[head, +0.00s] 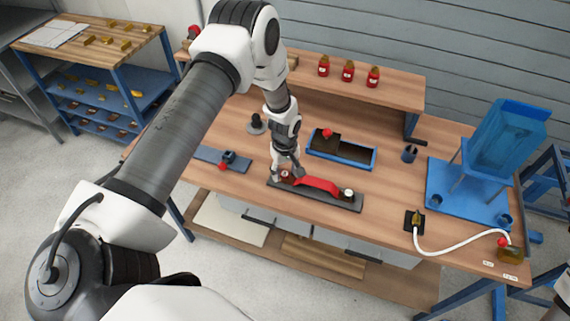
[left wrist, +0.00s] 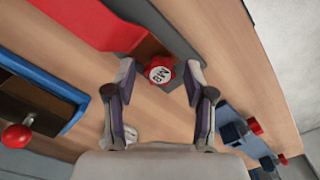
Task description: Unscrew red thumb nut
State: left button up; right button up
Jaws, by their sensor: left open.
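The red thumb nut (left wrist: 160,72), with a pale marked top, sits at one end of a dark bar with a red strip. In the head view the nut (head: 286,174) shows at the left end of the dark bar (head: 335,199), beside the red strip (head: 318,184). My left gripper (head: 287,176) is right over that end. In the left wrist view my left gripper (left wrist: 161,80) is open, with one finger on each side of the nut. I cannot tell whether the fingers touch it. My right gripper is not in view.
A blue tray (head: 360,158) with a red-knobbed part lies behind the bar. A grey-blue strip with a clamp (head: 229,156) lies to the left. Red bottles (head: 348,71) stand on the raised shelf. A blue stand (head: 470,190) is at right.

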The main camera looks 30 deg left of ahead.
pick_arm(q)
jog(key=c, duration=1)
jog(key=n+p, duration=0.2)
jog(key=n, duration=0.1)
jog(key=n+p, duration=0.6)
jog(key=n, duration=0.1)
jog(key=shift+s+r, duration=0.1)
jog(key=shift+r, duration=0.15)
jog(key=shift+f+n+p, duration=0.15)
jog(key=shift+n+p, duration=0.15)
jog(key=shift+n, duration=0.8)
jog(key=shift+f+n, duration=0.15)
jog(key=shift+n, duration=0.85)
jog(key=n, duration=0.5)
jog(key=o, duration=1)
